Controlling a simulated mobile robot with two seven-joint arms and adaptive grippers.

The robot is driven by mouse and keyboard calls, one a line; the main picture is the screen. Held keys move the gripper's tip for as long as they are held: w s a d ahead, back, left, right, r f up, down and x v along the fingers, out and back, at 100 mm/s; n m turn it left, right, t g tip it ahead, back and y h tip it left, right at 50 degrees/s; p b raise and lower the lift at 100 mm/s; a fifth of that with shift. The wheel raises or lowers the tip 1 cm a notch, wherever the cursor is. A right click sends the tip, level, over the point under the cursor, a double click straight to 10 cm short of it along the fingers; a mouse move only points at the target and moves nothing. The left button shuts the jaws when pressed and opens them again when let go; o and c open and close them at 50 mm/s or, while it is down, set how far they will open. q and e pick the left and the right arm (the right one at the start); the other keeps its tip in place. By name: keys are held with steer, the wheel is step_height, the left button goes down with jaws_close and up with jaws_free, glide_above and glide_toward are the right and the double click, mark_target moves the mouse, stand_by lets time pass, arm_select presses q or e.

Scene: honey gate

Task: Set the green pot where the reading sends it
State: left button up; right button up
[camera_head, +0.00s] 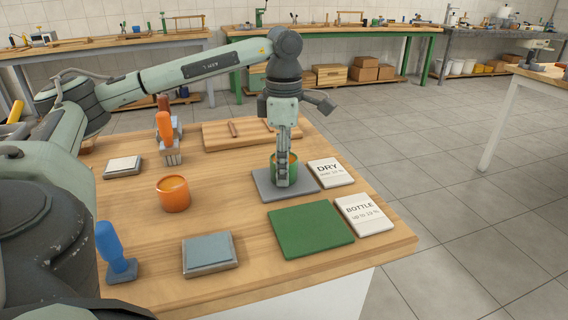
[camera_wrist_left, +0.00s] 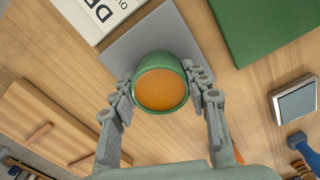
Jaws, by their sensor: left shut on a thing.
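My left gripper (camera_head: 283,182) is shut on the pot, one finger on each side. The left wrist view also shows the pot (camera_wrist_left: 161,104) between the fingers, over the grey pad; I cannot tell whether it touches it. A green pad (camera_head: 311,230) lies nearer, beside a card reading BOTTLE (camera_head: 364,215); the small print on both cards is unclear. My right gripper is not in view.
An orange pot (camera_head: 173,194) stands left of the pads. A grey-blue panel block (camera_head: 209,252) and a blue-handled tool (camera_head: 115,255) are in front. A wooden board (camera_head: 235,134), an orange-handled tool (camera_head: 165,130) and a white-topped block (camera_head: 123,166) are behind. The green pad is bare.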

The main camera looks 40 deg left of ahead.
arm_select(q)
steer(key=o, duration=1.2)
steer(key=shift+o, duration=0.2)
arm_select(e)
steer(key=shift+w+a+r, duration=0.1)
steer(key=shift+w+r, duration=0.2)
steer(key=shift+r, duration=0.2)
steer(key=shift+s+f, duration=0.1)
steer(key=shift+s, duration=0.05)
arm_select(q)
steer(key=shift+r, duration=0.3)
step_height(320, 180, up, 9)
steer(key=shift+r+p, duration=0.1)
steer(key=shift+p, duration=0.4)
steer(key=shift+r+p, duration=0.7)
steer(key=shift+r, duration=0.5)
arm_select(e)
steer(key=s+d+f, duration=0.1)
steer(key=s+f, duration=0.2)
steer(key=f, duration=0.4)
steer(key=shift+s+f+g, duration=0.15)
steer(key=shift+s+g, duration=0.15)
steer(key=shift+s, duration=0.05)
